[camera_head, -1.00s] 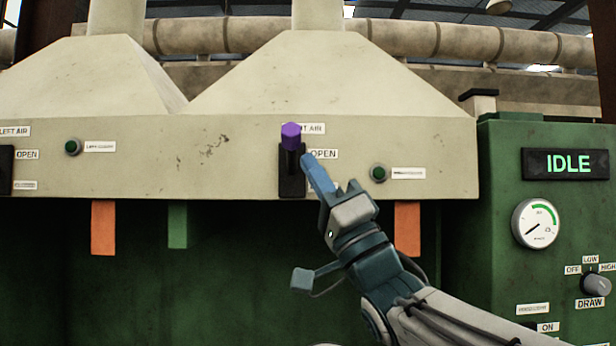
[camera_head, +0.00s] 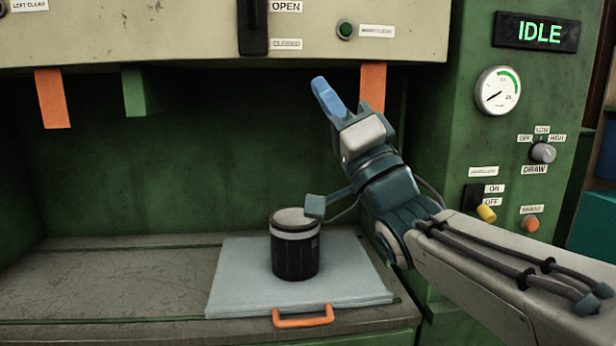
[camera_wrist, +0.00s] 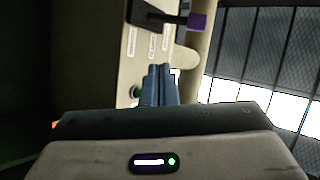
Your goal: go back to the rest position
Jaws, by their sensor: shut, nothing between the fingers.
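My gripper (camera_head: 328,96) is raised in front of the machine, just below the cream hood panel in the head view. Its blue fingers are together and hold nothing. In the wrist view the closed fingers (camera_wrist: 158,85) point toward the panel. The lever with a purple knob (camera_wrist: 197,22) shows at the top of the wrist view, apart from the fingers. In the head view only the lower part of the lever's black slot plate (camera_head: 253,28) shows, between the OPEN and lower labels; the knob is out of frame.
A black canister with a pale band (camera_head: 295,252) stands on a grey plate (camera_head: 235,290) with an orange handle (camera_head: 303,317), below my gripper. Orange strips and a green one hang under the hood. A green control cabinet (camera_head: 455,130) with an IDLE display (camera_head: 537,32) stands at right.

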